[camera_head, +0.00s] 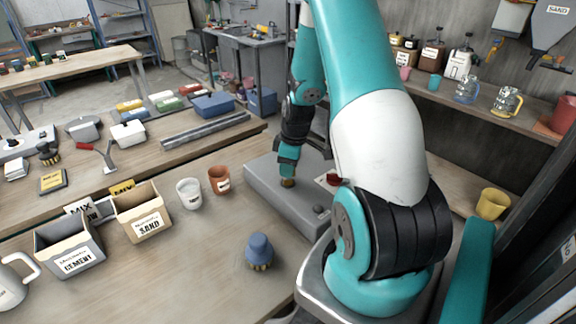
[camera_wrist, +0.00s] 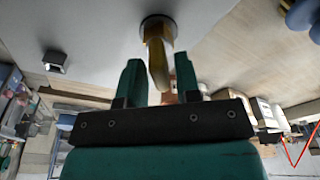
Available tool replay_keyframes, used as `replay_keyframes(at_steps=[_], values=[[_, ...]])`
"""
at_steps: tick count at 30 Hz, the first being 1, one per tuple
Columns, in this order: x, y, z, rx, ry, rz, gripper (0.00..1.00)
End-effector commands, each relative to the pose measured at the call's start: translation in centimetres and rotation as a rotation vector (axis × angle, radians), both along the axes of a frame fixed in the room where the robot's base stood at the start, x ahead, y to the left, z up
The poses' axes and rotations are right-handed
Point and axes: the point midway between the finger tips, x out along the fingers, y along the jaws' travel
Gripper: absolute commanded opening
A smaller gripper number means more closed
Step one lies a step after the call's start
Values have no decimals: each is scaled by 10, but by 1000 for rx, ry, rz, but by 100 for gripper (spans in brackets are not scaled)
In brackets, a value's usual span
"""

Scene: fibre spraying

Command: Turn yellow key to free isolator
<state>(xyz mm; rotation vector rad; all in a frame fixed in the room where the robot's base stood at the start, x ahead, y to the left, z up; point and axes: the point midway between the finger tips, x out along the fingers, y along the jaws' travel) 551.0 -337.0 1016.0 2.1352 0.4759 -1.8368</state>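The yellow key (camera_wrist: 158,62) stands in a round dark-rimmed lock (camera_wrist: 158,28) on a grey surface in the wrist view. My gripper (camera_wrist: 158,78) has its two teal fingers on either side of the key, with narrow gaps showing, so it looks open. In the head view my gripper (camera_head: 287,172) points down over the grey box (camera_head: 262,182), which appears to be the isolator. A small brownish-yellow bit of the key (camera_head: 288,183) shows under the fingertips. My arm hides part of the box.
A red part (camera_head: 333,179) and a dark knob (camera_head: 319,210) are on the box. A brown cup (camera_head: 219,180), a white cup (camera_head: 189,194), a sand box (camera_head: 142,212) and a cement box (camera_head: 70,248) stand left. A blue-topped brush (camera_head: 259,250) stands in front.

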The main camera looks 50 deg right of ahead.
Motion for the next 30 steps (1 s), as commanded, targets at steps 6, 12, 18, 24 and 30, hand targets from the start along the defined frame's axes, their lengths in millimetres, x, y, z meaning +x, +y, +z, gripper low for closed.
replay_keyframes(at_steps=[6, 12, 18, 24, 30], values=[[0, 0, 0, 0, 0, 0, 0], [0, 1, 0, 0, 0, -136, 0], [0, 1, 0, 1, 0, -479, 0], [0, 0, 0, -1, 0, -772, 16], [0, 0, 0, 0, 0, -764, 44]])
